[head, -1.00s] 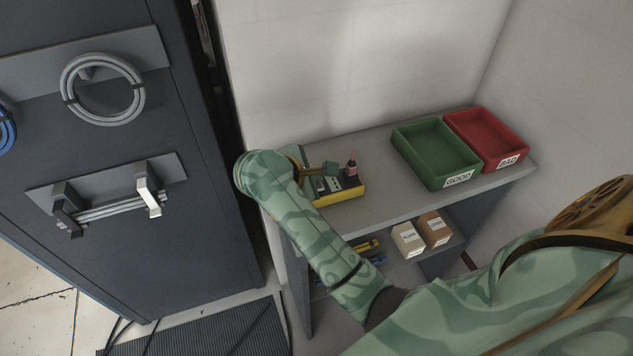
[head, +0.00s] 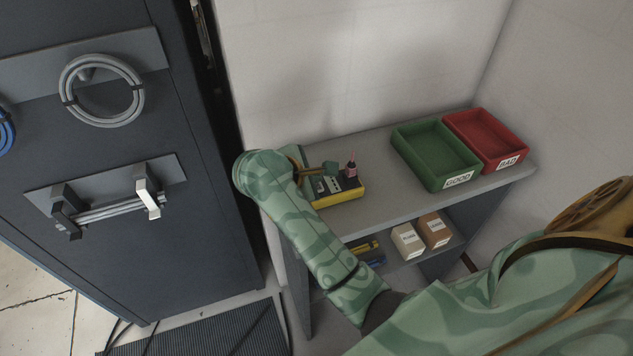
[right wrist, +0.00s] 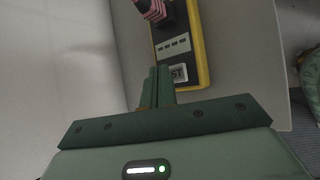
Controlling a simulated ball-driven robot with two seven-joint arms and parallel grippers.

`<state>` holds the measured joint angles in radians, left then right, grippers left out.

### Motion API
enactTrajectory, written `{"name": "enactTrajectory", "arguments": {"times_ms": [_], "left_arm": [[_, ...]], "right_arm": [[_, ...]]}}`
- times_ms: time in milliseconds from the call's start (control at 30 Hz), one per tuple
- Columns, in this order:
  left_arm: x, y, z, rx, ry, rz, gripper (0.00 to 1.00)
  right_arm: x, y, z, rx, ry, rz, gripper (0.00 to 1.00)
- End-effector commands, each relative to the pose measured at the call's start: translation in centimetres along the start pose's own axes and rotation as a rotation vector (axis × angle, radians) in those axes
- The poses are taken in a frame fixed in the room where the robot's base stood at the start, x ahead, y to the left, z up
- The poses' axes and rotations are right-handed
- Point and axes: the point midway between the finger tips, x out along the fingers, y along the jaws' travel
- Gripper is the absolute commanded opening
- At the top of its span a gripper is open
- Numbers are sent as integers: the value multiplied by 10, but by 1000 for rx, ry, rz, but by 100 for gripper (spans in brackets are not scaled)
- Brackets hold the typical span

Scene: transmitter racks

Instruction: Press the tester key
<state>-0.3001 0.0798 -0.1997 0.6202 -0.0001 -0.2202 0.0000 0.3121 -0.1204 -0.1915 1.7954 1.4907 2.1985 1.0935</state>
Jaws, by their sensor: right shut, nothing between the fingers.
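The tester is a yellow and black box (head: 350,193) at the left end of the shelf top. It also shows in the right wrist view (right wrist: 204,62), with a row of pale marks on its dark face. A pale key (right wrist: 179,73), its lettering ending in "ST", is partly hidden by my fingers. A pink-and-dark striped part (head: 351,168) stands up at the tester's far end. My right gripper (head: 330,169) is shut and empty over the tester. In the right wrist view its fingertips (right wrist: 160,70) are beside the key; contact cannot be told. My left gripper is out of view.
A green GOOD tray (head: 449,181) and a red BAD tray (head: 504,165) stand on the shelf top to the right. Small boxes (head: 408,241) sit on the lower shelf. A dark cabinet (head: 120,250) stands at left, and a wall rises behind. The shelf between tester and trays is clear.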

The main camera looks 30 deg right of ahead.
Motion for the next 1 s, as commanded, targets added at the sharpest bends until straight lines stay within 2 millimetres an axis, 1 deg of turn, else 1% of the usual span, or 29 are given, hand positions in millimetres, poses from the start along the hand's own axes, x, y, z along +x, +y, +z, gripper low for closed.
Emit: {"name": "enactTrajectory", "arguments": {"times_ms": [100,533,1000], "left_arm": [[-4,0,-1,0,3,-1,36],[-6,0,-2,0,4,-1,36],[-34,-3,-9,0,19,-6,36]], "right_arm": [[-5,4,4,1,0,1,0],[-8,6,6,2,0,1,0],[-40,28,28,2,1,2,0]]}}
